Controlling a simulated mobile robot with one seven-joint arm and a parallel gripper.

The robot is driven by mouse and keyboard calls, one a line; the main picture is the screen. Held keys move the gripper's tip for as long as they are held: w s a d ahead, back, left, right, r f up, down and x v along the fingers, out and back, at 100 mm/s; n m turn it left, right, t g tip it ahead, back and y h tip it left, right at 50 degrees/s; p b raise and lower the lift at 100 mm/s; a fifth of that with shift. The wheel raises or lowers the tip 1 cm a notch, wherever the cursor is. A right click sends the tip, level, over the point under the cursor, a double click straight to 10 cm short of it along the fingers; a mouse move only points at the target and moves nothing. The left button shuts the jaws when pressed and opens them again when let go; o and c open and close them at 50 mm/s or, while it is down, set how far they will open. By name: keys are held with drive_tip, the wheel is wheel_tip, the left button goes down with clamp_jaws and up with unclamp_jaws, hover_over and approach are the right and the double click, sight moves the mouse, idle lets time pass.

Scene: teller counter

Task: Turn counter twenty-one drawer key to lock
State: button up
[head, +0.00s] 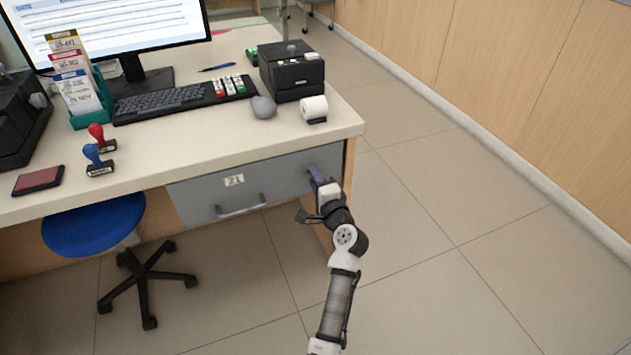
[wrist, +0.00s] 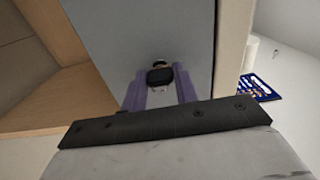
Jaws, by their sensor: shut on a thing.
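The grey drawer front (head: 197,200) under the counter carries a label reading 21 (head: 234,180) and a bar handle (head: 241,208). My gripper (head: 314,179) is at the drawer's right end, close to its face. In the wrist view, a key with a dark head (wrist: 160,76) sits at a round lock (wrist: 158,62) in the grey face. The purple fingers of my gripper (wrist: 160,95) are on either side of the key head and shut on it. In the head view, the key and lock are hidden behind my gripper. The drawer looks closed.
The counter top (head: 210,130) holds a keyboard (head: 160,101), a mouse (head: 263,107), a black printer (head: 292,72), a paper roll (head: 314,108) and two stamps. A blue stool (head: 95,224) stands at the left. The floor on the right is clear.

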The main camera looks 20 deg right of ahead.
drive_tip(key=o, duration=1)
drive_tip(key=shift+s, duration=0.1)
drive_tip(key=s, duration=1.3)
drive_tip(key=shift+s+d, duration=0.2)
drive_tip(key=shift+s, duration=0.15)
